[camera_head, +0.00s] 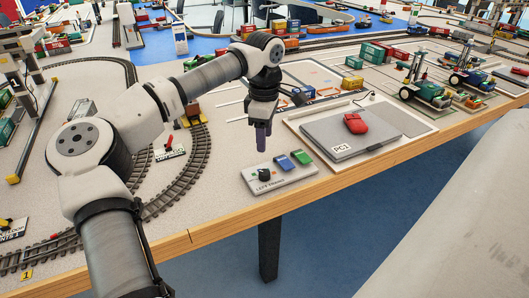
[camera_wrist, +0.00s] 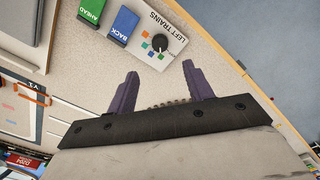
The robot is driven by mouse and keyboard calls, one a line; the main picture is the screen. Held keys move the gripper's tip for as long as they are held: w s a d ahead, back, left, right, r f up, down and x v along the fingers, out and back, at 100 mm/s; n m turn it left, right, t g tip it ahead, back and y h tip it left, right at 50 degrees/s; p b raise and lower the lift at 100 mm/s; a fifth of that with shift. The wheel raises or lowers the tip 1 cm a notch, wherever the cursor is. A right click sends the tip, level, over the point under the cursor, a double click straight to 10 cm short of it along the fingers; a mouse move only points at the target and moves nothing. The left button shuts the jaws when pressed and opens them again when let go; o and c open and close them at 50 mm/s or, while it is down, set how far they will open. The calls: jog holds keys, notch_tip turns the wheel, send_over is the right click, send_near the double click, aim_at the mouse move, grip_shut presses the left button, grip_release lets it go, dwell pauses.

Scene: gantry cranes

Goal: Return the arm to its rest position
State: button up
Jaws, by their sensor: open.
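My arm reaches out from the lower left in the head view, bent at the elbow. My gripper (camera_head: 262,138) points down above the table, behind the train control panel (camera_head: 278,178). In the wrist view my gripper (camera_wrist: 161,88) shows two purple fingers spread apart with nothing between them. The panel also shows in the wrist view (camera_wrist: 168,31), ahead of the fingertips and apart from them. It has a black knob (camera_wrist: 159,41), a blue BACK button (camera_wrist: 123,25) and a green AHEAD button (camera_wrist: 91,10).
Curved rail track (camera_head: 178,185) runs to the left. Model cranes (camera_head: 424,88) stand at the right. The wooden table edge (camera_head: 215,230) is in front.

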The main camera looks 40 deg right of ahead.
notch_tip(320, 180, up, 2)
jog(key=shift+r, duration=0.15)
dwell(0.6)
